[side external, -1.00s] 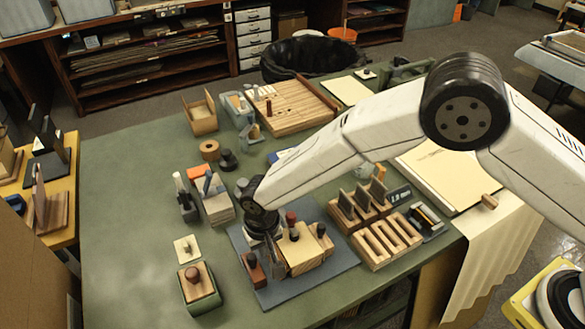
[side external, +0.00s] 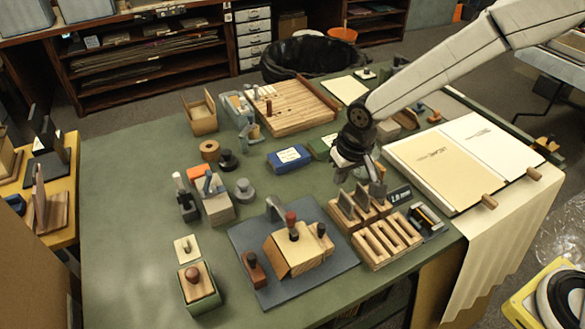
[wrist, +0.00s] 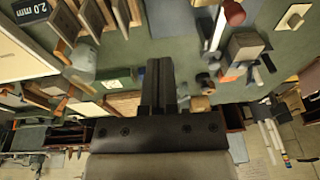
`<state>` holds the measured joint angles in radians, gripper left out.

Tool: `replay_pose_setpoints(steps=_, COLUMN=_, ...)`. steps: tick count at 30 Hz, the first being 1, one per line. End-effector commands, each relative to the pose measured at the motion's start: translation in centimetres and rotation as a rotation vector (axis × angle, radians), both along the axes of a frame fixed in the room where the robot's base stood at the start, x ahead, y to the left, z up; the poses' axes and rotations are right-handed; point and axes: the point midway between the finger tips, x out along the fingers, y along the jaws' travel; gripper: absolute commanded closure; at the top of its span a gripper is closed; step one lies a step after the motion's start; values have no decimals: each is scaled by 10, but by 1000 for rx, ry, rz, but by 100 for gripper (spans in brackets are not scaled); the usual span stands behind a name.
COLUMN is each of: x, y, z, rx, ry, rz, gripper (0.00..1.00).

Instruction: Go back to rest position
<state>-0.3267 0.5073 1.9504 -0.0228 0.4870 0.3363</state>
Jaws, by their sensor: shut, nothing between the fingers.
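My gripper (side external: 374,187) hangs above the green table, just behind the slotted wooden rack (side external: 385,243). Its fingers are shut and hold nothing. In the wrist view the closed dark fingers (wrist: 158,68) stand together in the middle, with nothing between them. My arm comes in from the upper right, raised over the table. The wooden block with knobs (side external: 300,250) sits on the dark blue-grey mat (side external: 310,282), apart from my gripper.
A blue box (side external: 289,157) and a green box (side external: 323,147) lie left of my gripper. An open book (side external: 440,170) lies to the right. A slatted wooden board (side external: 292,108) lies at the back. The left side of the table (side external: 125,200) is clear.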

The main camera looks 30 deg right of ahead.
Motion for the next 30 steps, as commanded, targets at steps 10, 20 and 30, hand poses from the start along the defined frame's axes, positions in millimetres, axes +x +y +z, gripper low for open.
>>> replay_pose_setpoints(steps=10, x=-70, y=-92, z=28, rx=-24, ry=-26, rz=-14, gripper=100)
replay_pose_setpoints(steps=20, x=-136, y=-138, z=33, rx=-46, ry=-40, rz=-17, gripper=100)
replay_pose_setpoints(steps=30, x=-148, y=-144, z=32, rx=-51, ry=-41, rz=-15, gripper=100)
